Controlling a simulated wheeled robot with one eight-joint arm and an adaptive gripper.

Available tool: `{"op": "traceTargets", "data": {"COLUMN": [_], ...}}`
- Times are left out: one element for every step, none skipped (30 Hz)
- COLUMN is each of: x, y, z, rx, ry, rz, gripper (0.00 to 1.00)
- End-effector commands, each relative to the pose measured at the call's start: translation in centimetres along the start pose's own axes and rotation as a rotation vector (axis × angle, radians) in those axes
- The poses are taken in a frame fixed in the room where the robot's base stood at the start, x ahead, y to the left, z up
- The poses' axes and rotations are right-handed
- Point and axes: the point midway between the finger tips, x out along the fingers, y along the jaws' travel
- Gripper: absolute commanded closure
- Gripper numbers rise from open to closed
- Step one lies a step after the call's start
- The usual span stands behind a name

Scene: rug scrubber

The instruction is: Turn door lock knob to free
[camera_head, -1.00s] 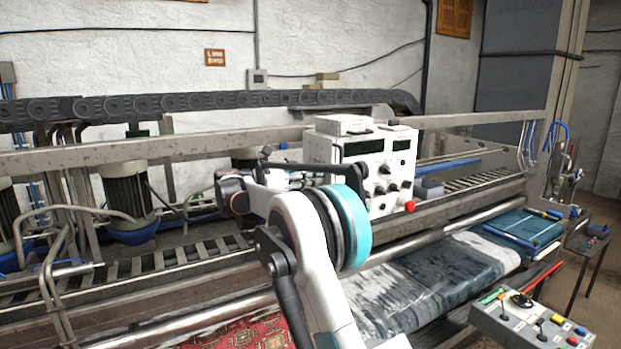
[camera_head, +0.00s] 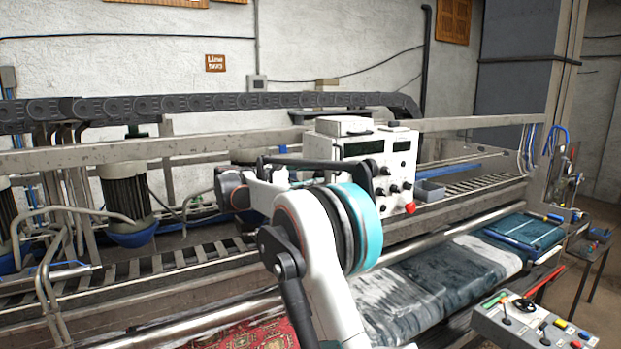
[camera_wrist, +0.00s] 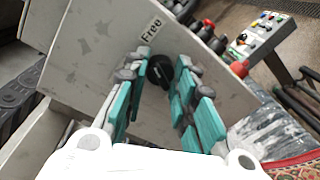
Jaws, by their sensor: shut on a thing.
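In the wrist view a black round knob (camera_wrist: 159,72) sits on a grey metal panel (camera_wrist: 85,50). The word "Free" (camera_wrist: 151,29) is printed on a white label just above it. My gripper (camera_wrist: 161,76) has its teal-padded fingers on both sides of the knob and is shut on it. The knob's pointer direction is too small to tell. In the head view my arm reaches to the white control box (camera_head: 405,150), and my own links hide the fingertips and the knob.
A red button (camera_head: 410,209) is on the control box's right side. A grey button panel (camera_head: 530,325) stands at the lower right. A roller bar (camera_head: 440,235) and a wet rug (camera_head: 430,285) lie in front of the box.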

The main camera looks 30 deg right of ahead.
Motion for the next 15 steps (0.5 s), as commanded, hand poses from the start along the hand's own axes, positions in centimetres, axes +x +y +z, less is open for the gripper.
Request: {"op": "traceTargets", "data": {"x": [-0.01,0.00,-0.01,-0.01,-0.01,-0.01,-0.01,-0.01,-0.01,-0.01,-0.01,-0.01,-0.01,-0.01,-0.01], "y": [-0.05,-0.05,-0.05,-0.05,-0.05,-0.05,-0.05,-0.05,-0.06,-0.06,-0.06,-0.06,-0.06,-0.06,-0.07], "z": [-0.02,-0.01,-0.01,-0.01,0.00,0.01,0.01,0.02,0.03,0.04,0.05,0.05,0.06,0.06,0.06], "rx": [0.038,0.063,0.094,0.117,0.137,0.164,0.184,0.202,0.223,0.240,0.253,0.271,0.282,0.293,0.306], "ry": [0.004,0.006,0.008,0.010,0.012,0.014,0.015,0.016,0.018,0.019,0.020,0.021,0.022,0.022,0.023], "rz": [0.000,0.001,0.001,0.001,0.001,0.001,0.001,0.001,0.002,0.002,0.002,0.002,0.002,0.002,0.002], "gripper": [0.99,0.99,0.99,0.99,0.99,0.99,0.99,0.99,0.99,0.99,0.99,0.99,0.99,0.99,0.99]}}
